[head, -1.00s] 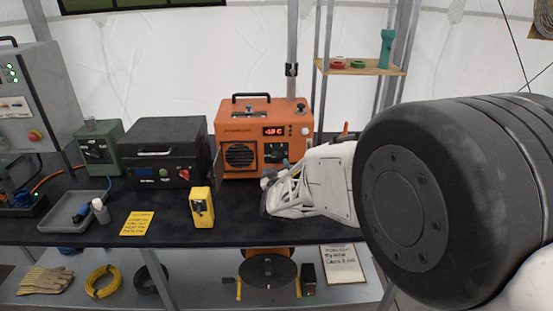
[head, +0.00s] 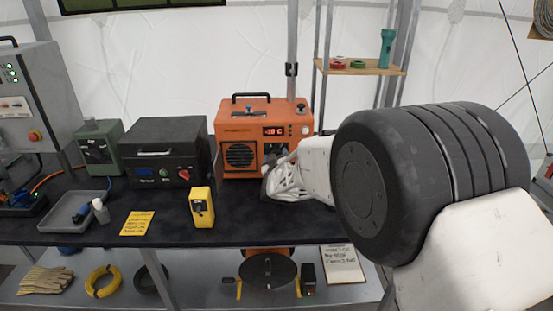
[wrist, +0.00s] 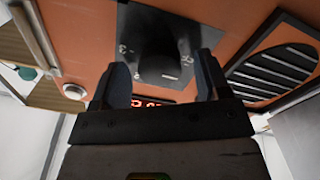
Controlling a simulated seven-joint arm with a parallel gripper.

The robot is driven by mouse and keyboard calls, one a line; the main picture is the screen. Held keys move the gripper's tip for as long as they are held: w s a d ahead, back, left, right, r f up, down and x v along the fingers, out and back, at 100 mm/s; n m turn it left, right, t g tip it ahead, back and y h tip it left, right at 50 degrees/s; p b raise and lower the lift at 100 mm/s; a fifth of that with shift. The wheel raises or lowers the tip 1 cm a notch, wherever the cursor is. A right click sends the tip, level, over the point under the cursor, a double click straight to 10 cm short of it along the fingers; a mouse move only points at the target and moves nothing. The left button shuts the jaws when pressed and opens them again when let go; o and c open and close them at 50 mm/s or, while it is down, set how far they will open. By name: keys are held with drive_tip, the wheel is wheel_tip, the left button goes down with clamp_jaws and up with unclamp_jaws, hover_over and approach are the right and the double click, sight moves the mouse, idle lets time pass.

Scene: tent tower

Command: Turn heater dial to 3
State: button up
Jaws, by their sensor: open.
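The orange heater (head: 241,130) stands on the dark bench in the head view, with a lit red display (head: 273,131) on its front. Its dial (wrist: 157,52) is a dark knob on a dark plate with pale number marks, seen close up and from an odd angle in the wrist view. My gripper (wrist: 163,72) is open, with one finger on each side of the knob. I cannot tell whether the fingers touch it. In the head view my gripper (head: 272,174) is at the heater's lower right front and hides the dial. The dial's setting is not readable.
A black box (head: 165,150) with a red knob stands left of the heater. A yellow device (head: 202,207) stands in front of it, next to a yellow note (head: 137,223). A vent grille (wrist: 273,70) is beside the dial. A shelf (head: 360,69) holds a torch.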

drive_tip(key=c, duration=0.9)
